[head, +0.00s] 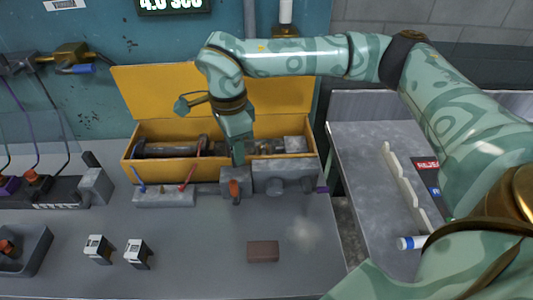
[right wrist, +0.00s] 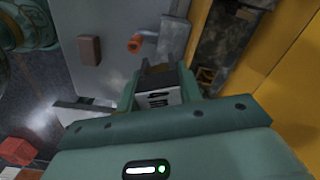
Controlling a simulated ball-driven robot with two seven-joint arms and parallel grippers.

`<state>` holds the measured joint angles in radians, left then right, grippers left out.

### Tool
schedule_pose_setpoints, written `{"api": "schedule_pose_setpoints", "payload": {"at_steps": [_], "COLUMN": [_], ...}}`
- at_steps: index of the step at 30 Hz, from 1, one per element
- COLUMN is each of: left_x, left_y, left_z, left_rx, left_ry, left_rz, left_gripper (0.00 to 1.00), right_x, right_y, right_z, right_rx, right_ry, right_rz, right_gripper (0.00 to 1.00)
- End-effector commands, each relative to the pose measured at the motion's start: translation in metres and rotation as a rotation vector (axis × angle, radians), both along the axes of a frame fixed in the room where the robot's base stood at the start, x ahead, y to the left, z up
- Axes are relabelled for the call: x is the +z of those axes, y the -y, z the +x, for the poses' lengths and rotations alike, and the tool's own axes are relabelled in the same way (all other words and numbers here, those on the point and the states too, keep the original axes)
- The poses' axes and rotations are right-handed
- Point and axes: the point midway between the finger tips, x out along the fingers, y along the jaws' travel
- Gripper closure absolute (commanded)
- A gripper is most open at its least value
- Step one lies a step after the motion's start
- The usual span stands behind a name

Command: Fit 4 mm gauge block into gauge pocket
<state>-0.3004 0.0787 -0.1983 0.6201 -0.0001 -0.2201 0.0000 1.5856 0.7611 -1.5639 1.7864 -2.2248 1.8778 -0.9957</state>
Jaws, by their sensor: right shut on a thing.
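My right gripper (head: 238,155) points down at the front edge of the yellow box, just above a grey fixture (head: 236,178) with an orange lever (head: 235,191). In the right wrist view the gripper is shut on a gauge block (right wrist: 158,98) with a white face and dark print, too blurred to read. The fixture (right wrist: 172,35) and its lever (right wrist: 138,43) lie beyond the fingertips there. The held block and any pocket opening are hidden in the head view. Two similar black-and-white blocks (head: 97,248) (head: 138,253) stand at the bench's front left. My left gripper is not in view.
The open yellow box (head: 128,172) holds dark parts behind the fixture. A wider grey fixture (head: 283,178) stands at its right. A rack (head: 165,198) with blue and red-handled tools is at its left. A brown block (head: 263,251) lies in front, with bare bench around it.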

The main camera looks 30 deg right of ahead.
Motion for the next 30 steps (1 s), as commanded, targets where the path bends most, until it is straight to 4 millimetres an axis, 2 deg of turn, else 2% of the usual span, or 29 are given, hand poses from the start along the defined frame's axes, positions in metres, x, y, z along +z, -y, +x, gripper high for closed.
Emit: {"api": "schedule_pose_setpoints", "payload": {"at_steps": [3,7,11,18,21,24,30], "left_x": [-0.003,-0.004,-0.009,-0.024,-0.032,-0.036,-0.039], "left_y": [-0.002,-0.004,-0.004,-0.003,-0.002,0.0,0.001], "left_z": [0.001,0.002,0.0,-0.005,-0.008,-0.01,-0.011], "left_rx": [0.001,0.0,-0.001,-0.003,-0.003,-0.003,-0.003], "left_ry": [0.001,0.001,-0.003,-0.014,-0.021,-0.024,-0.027], "left_rz": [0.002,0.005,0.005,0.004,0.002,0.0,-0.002], "left_gripper": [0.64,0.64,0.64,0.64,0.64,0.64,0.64], "right_x": [0.002,0.001,-0.011,-0.044,-0.067,-0.081,-0.09], "right_y": [0.0,0.005,0.028,0.09,0.104,0.115,0.125], "right_z": [0.016,0.025,0.035,0.061,0.067,0.072,0.076], "right_rx": [-0.247,-0.385,-0.414,-0.411,-0.406,-0.405,-0.404], "right_ry": [0.003,0.004,0.002,0.001,-0.001,0.001,0.003], "right_rz": [0.002,0.002,0.002,0.001,0.001,0.001,0.002], "right_gripper": [0.89,0.89,0.89,0.89,0.89,0.89,0.89]}}
